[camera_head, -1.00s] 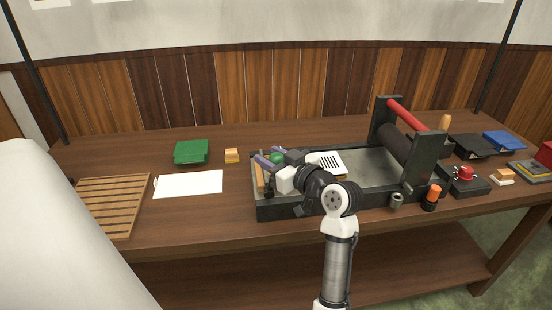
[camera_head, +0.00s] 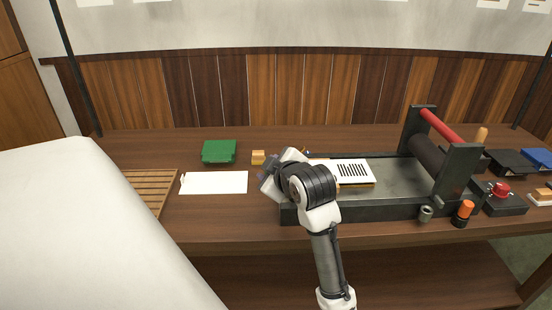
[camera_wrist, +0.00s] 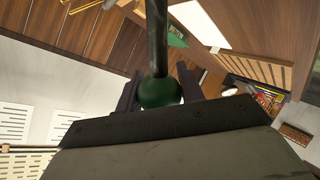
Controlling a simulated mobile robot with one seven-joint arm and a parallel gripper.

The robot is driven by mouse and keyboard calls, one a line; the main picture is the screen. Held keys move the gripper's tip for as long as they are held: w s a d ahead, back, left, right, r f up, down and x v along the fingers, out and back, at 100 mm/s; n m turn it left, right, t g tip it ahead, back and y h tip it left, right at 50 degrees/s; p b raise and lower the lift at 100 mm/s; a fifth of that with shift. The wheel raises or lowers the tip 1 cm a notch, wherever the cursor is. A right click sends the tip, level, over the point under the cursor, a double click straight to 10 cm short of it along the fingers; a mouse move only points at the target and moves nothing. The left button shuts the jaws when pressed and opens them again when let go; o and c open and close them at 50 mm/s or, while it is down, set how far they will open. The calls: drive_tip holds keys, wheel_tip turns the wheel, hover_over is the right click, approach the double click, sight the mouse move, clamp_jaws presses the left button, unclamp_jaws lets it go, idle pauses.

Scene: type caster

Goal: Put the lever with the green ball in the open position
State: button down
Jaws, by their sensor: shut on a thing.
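The green ball (camera_wrist: 159,93) sits between the two fingers of my gripper (camera_wrist: 158,88) in the wrist view. Its dark lever rod (camera_wrist: 157,40) runs from the ball to the top edge of that view. My gripper is shut on the ball. In the head view my gripper (camera_head: 268,182) is at the left end of the type caster (camera_head: 385,207), beside its near left corner. My wrist hides the ball, the lever and much of that end there, so the lever's angle to the caster is unclear.
A white sheet (camera_head: 214,182), a green box (camera_head: 218,151) and a small orange-topped block (camera_head: 258,157) lie left of the caster. A slotted white plate (camera_head: 352,171) lies on the caster. An orange-capped bottle (camera_head: 463,213) stands at the front right.

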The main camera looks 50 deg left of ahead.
drive_tip(key=shift+s+a+f, duration=0.15)
drive_tip(key=shift+f, duration=0.05)
drive_tip(key=shift+n, duration=0.3)
drive_tip(key=c, duration=0.9)
unclamp_jaws()
drive_tip(key=shift+s, duration=0.1)
drive_tip(key=b+v, duration=0.1)
drive_tip(key=v, duration=1.2)
drive_tip(key=shift+s+d+r+b, duration=0.2)
drive_tip(key=shift+d+r+b, duration=0.1)
drive_tip(key=shift+b, duration=0.1)
drive_tip(key=shift+a, duration=0.15)
